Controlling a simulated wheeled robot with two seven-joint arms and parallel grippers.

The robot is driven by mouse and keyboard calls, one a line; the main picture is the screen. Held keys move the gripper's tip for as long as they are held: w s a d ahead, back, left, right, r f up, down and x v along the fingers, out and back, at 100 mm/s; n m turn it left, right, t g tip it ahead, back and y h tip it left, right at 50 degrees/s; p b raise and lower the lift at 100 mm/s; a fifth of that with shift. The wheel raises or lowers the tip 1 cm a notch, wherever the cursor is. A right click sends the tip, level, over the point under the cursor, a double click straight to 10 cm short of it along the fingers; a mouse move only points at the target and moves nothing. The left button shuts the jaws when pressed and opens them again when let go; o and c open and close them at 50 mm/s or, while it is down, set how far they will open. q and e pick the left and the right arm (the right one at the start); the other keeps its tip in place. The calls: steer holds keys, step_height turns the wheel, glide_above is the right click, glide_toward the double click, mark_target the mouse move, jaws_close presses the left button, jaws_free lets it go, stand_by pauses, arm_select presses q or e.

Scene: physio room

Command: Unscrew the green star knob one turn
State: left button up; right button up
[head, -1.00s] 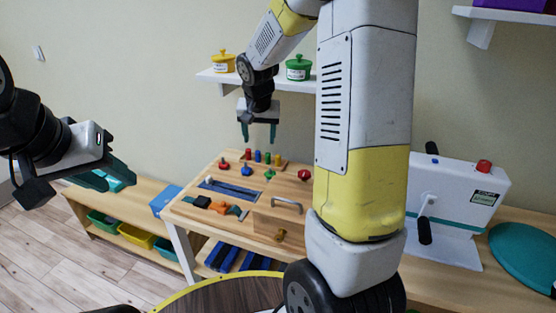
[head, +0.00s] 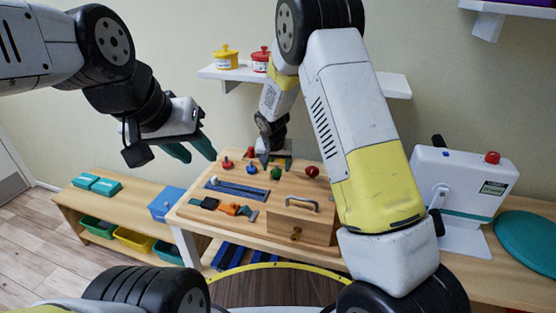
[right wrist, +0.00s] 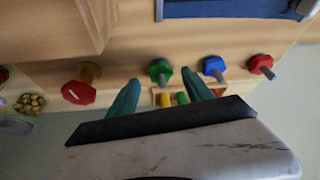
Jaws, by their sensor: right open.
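The green star knob (head: 276,173) stands on the wooden board among other coloured knobs. In the right wrist view the green knob (right wrist: 159,70) appears between and just beyond the fingertips. My right gripper (head: 276,161) is low over the board at the knob row, behind the green knob in the head view. In the right wrist view its teal fingers (right wrist: 161,78) are spread, with nothing gripped; whether they touch the knob I cannot tell. My left gripper (head: 192,149) is raised at the left of the board, its fingers apart and empty.
A blue knob (right wrist: 214,68) and a red round knob (right wrist: 78,93) flank the green one. A white machine (head: 465,185) stands right. A shelf with pots (head: 226,58) hangs above.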

mark_target(278, 171)
steer(key=shift+x, duration=1.55)
jaws_close()
steer(key=n+y, duration=0.1)
steer(key=n, duration=0.1)
steer(key=n+y, duration=0.1)
steer(key=n, duration=0.2)
steer(key=shift+w+d, duration=0.1)
steer(key=shift+d, duration=0.3)
steer(key=n+g+y, duration=0.1)
steer(key=n, duration=0.2)
steer(key=n+y, duration=0.1)
steer(key=n, duration=0.2)
steer(key=shift+w+d+n+g, duration=0.1)
steer(key=shift+d+n+g, duration=0.05)
steer(key=shift+n+g, duration=0.25)
